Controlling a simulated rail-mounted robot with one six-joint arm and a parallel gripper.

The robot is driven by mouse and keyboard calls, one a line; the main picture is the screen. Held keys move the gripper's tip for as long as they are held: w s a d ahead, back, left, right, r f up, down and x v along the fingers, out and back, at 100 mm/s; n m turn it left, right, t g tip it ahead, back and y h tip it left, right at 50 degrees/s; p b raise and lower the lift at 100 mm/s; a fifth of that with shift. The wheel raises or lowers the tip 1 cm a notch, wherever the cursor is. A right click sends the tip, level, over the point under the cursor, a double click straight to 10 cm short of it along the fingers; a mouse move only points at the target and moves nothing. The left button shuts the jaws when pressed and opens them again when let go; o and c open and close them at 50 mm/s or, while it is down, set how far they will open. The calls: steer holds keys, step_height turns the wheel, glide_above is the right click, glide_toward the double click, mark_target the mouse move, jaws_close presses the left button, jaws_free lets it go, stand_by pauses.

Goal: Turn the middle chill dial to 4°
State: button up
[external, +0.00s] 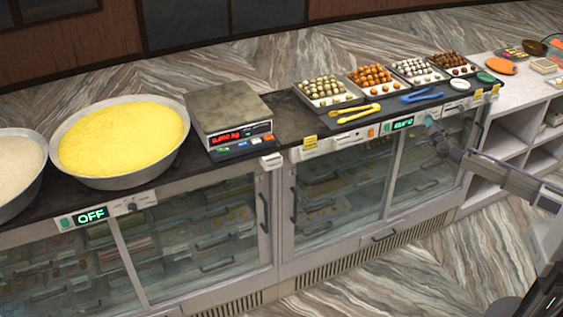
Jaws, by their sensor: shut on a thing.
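The middle counter section has a pale control panel (345,141) along its top front edge. A green-lit temperature display (403,124) sits on it, its digits too small to read surely. My gripper (430,122) reaches in from the right to the panel just right of this display. It is shut on the middle chill dial, which is mostly hidden behind the fingers, so its pointer cannot be read. Another dial (131,207) is on the left panel, beside a display reading OFF (91,215).
Glass-fronted cabinets with handles (265,213) lie below the panels. On the counter stand a yellow-filled bowl (122,140), a scale (228,115), trays of sweets (330,92), yellow tongs (358,113) and blue tongs (421,97). White shelves (515,135) are at the right.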

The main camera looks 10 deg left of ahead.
steer(key=o, duration=0.9)
steer(key=b+v, duration=0.3)
steer(key=v, duration=0.7)
steer(key=shift+s+d+f, duration=0.15)
steer(key=shift+s, duration=0.2)
